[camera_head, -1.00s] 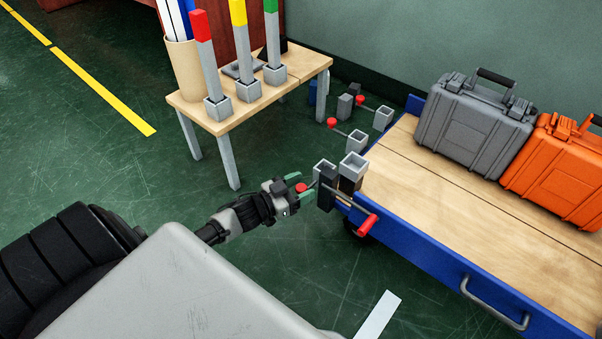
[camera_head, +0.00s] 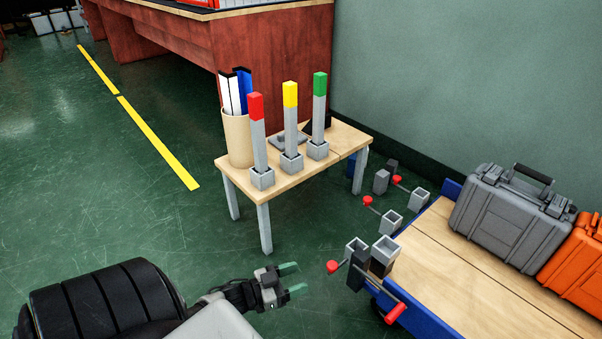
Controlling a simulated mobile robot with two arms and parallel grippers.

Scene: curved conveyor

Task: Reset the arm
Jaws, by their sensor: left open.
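My left gripper (camera_head: 291,279) is open and empty, with its two green-tipped fingers apart, low in the middle of the view. It points right toward a red knob (camera_head: 332,267) on a lever, with a clear gap between them. The lever joins a grey square socket post (camera_head: 357,250) at the corner of the blue cart. A second socket (camera_head: 384,252) stands beside it, with a red handle (camera_head: 396,313) below. My left arm reaches in from the lower left. My right gripper is not in view.
A small wooden table (camera_head: 284,182) holds red, yellow and green-topped posts and a tan bin (camera_head: 237,139). The blue cart (camera_head: 452,190) carries a grey case (camera_head: 510,219) and an orange case (camera_head: 579,268). Open green floor lies left of the table.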

